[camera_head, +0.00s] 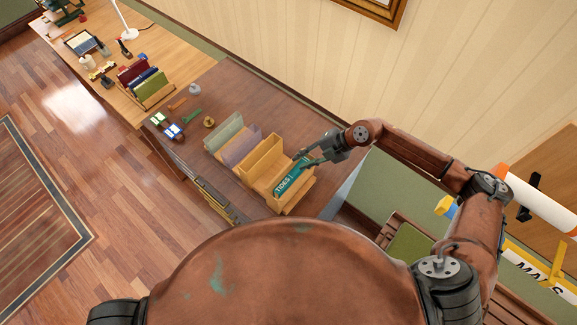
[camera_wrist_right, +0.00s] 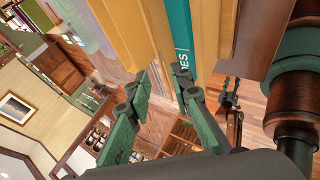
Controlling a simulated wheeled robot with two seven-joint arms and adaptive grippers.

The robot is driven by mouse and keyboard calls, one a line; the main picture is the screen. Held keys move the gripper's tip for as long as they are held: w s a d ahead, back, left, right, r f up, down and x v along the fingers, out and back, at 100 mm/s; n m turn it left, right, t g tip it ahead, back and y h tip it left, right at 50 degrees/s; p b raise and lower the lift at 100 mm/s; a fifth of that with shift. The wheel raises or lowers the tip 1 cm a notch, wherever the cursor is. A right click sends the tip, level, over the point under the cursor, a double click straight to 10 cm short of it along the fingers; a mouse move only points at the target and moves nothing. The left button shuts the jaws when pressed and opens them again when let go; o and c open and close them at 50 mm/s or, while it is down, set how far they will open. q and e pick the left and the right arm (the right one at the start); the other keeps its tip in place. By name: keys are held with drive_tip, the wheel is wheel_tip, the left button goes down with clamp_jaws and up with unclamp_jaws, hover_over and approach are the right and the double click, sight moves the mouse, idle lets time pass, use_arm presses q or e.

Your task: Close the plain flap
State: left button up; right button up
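A wooden box row stands on the dark table (camera_head: 270,100), with three upright panels: a pale green one (camera_head: 223,133), a pale purple one (camera_head: 241,150) and a plain wood-coloured one (camera_head: 263,157). The plain panel looks like the plain flap, standing up. A teal book marked TIDES (camera_head: 287,185) leans in the nearest compartment, beside it. My right gripper (camera_head: 303,160) is at the book's upper end, right of the plain panel. In the right wrist view, its green fingers (camera_wrist_right: 161,86) are apart, with the teal book (camera_wrist_right: 179,40) just beyond one fingertip. Contact is unclear. My left gripper is out of view.
Small items, including a green one (camera_head: 192,116) and a brass one (camera_head: 209,122), lie behind the boxes. A lighter desk with books (camera_head: 153,87) is farther left. The wall bounds the right side.

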sight(285, 168)
drive_tip(key=p+x, duration=0.2)
drive_tip(key=x, duration=0.5)
drive_tip(key=shift+a+f, duration=0.15)
drive_tip(key=shift+a, duration=0.1)
drive_tip(key=shift+c, duration=0.3)
clamp_jaws()
